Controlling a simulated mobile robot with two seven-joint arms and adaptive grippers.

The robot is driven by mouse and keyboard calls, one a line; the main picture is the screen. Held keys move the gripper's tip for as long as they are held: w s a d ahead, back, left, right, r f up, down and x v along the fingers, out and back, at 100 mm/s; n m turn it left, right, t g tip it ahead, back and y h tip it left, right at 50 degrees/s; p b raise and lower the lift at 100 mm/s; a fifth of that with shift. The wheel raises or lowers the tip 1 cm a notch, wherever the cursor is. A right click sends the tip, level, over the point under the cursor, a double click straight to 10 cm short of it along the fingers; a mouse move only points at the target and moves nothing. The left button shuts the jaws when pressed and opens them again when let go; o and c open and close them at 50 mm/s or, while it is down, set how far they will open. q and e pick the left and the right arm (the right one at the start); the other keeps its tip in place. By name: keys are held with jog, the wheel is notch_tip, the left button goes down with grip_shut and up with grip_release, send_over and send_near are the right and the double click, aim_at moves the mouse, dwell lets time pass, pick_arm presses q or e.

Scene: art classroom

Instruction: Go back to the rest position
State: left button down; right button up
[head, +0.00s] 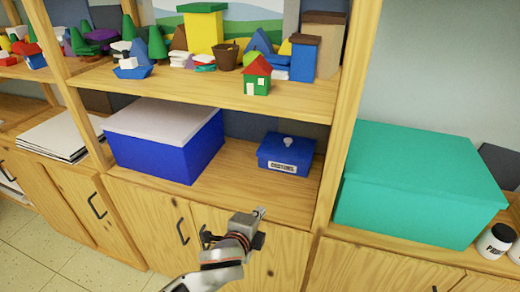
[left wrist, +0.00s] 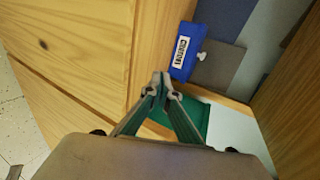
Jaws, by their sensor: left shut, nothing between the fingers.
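My left gripper (head: 259,213) is in the lower middle of the head view, in front of the wooden cabinet doors and below the edge of the middle shelf. It is shut and empty. In the left wrist view its fingertips (left wrist: 163,86) meet near the middle of the picture, close to the shelf's wooden edge. A small blue box (head: 287,152) with a label and a pale knob stands on the shelf behind and above the gripper, apart from it. The box also shows, turned, in the left wrist view (left wrist: 186,47). My right gripper is not in view.
A large blue box with a white lid (head: 162,135) stands left on the same shelf (head: 233,181). A big teal box (head: 418,184) stands right of the wooden upright (head: 346,103), beside white jars (head: 495,241). Colourful model houses and trees crowd the upper shelf (head: 205,91).

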pick_arm(q)
jog(key=s+a+f+n+g+y, duration=0.1)
jog(key=s+a+f+n+y, duration=0.1)
jog(key=s+a+f+n, duration=1.5)
jog(key=s+a+f, duration=0.4)
jog(key=s, duration=0.2)
jog(key=shift+a+f+n+g, duration=0.3)
jog(key=shift+f+g, duration=0.1)
